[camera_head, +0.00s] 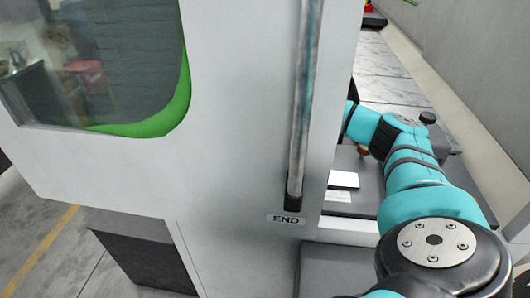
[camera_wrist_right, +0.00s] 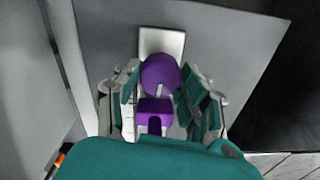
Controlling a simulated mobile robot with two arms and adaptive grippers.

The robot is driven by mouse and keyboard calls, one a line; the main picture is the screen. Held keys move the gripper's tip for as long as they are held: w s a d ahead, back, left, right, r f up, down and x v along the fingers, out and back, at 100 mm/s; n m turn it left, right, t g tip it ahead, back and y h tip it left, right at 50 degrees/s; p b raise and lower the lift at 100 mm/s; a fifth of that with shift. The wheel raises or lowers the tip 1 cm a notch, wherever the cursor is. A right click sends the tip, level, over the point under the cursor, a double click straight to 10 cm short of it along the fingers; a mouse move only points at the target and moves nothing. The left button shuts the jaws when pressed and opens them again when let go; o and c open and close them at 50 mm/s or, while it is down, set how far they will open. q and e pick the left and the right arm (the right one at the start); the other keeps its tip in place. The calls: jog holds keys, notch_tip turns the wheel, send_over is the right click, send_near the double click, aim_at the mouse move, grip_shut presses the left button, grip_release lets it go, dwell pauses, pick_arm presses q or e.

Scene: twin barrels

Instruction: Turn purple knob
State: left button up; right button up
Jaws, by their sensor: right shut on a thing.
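The purple knob (camera_wrist_right: 160,73) is in the middle of the right wrist view, in front of a pale plate (camera_wrist_right: 162,41) on a grey panel. A purple block-shaped part with a dark notch (camera_wrist_right: 155,113) shows just below the round part. My right gripper (camera_wrist_right: 162,88) has its teal-and-grey fingers on both sides of the knob and is shut on it. In the head view my right arm reaches in from the right and passes behind the white machine cabinet, so the knob and the right gripper are hidden there. My left gripper is in neither view.
A white machine cabinet (camera_head: 240,130) with a green-edged window (camera_head: 130,60) fills the middle of the head view. A vertical metal handle bar (camera_head: 305,100) ends above an END label (camera_head: 286,219). Pale tables (camera_head: 385,75) stand behind. Floor is clear at lower left.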

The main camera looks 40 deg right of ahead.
jog(key=n+b, duration=0.1)
jog(key=n, duration=0.5)
dwell(0.6)
jog(key=o, duration=1.2)
notch_tip(320, 180, up, 12)
jog(key=shift+s+r, duration=0.1)
